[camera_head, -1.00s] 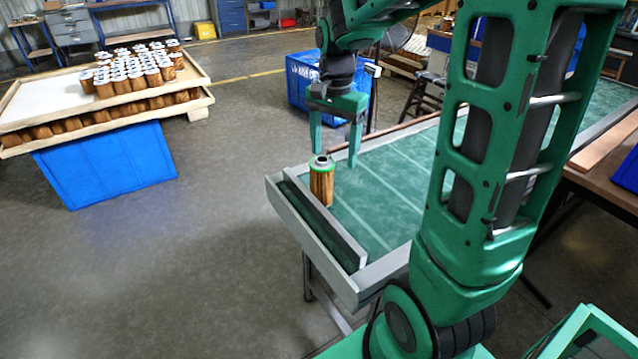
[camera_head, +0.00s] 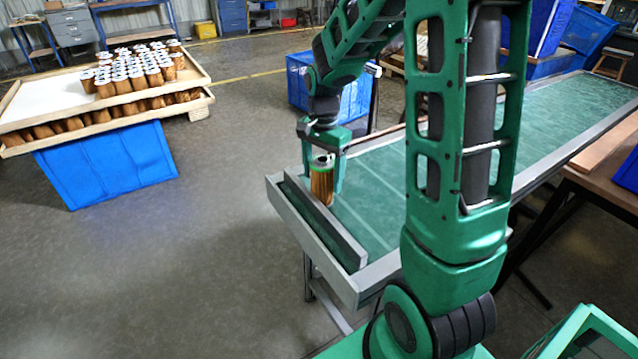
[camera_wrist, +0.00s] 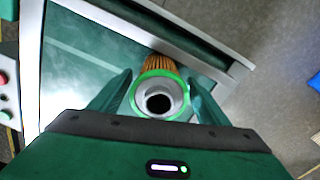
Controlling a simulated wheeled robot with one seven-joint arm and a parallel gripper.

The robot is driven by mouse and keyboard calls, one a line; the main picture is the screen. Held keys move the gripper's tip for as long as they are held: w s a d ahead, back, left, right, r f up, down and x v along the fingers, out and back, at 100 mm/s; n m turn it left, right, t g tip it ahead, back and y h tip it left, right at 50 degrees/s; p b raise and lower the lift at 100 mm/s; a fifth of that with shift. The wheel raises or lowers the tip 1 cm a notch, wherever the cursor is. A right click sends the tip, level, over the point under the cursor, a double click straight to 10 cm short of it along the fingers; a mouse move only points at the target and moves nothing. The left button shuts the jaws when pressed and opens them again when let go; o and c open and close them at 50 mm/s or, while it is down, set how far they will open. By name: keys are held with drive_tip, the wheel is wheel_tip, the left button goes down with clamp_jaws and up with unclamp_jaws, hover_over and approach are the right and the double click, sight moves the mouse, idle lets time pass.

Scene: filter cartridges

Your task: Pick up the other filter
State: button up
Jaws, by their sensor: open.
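One filter (camera_head: 322,184) stands upright at the near-left end of the green conveyor (camera_head: 378,200), close to its end rail. It has a brown pleated body and a green rim around a grey top with a dark hole. In the wrist view the filter (camera_wrist: 158,92) sits between the two fingers. My gripper (camera_head: 323,188) is lowered over it with one finger on each side. My gripper (camera_wrist: 158,100) is open, with narrow gaps seen beside the rim. The filter's lower body is partly hidden in the wrist view.
A grey end rail (camera_head: 325,222) borders the conveyor beside the filter. At left, a wooden tray (camera_head: 30,104) holds many white-topped filters above a blue crate (camera_head: 105,165). Another blue crate (camera_head: 300,85) stands behind the conveyor. The belt to the right is clear.

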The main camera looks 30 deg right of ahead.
drive_tip(key=shift+f, duration=1.1)
drive_tip(key=c, duration=1.1)
drive_tip(key=shift+c, duration=0.2)
drive_tip(key=shift+s+r, duration=0.1)
drive_tip(key=shift+r, duration=0.05)
